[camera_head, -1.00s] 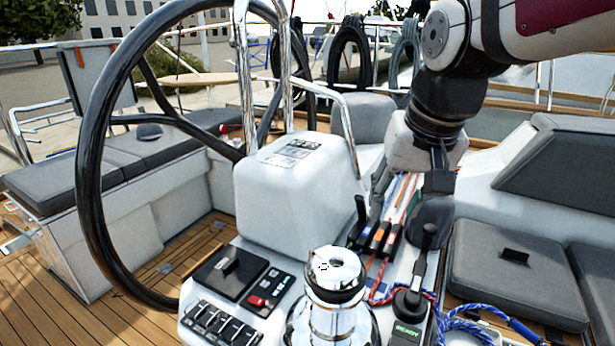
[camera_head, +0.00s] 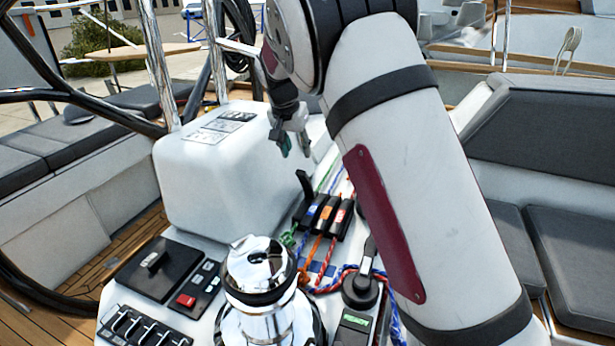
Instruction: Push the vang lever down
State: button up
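A row of clutch levers sits on the white console, right of the white box-shaped housing. One black lever (camera_head: 305,185) at the row's left end stands up. The levers with blue (camera_head: 312,213), orange (camera_head: 326,216) and red (camera_head: 340,217) labels lie down. No name can be read on them, so I cannot tell by label which is the vang lever. My gripper (camera_head: 294,147) hangs above and behind the raised lever, fingers down. It is apart from the lever and empty. Its two fingertips appear separated.
A chrome winch (camera_head: 260,280) stands in front of the clutches. A black-handled lever (camera_head: 362,275) is to its right. The white housing (camera_head: 225,175) is close on the gripper's left. Coloured ropes (camera_head: 320,270) run from the clutches. A switch panel (camera_head: 175,280) lies left.

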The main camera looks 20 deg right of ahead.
aim_at(306, 186)
jog(key=x, duration=1.4)
jog(key=shift+r+b, duration=0.1)
jog(key=shift+b, duration=0.2)
grip_shut()
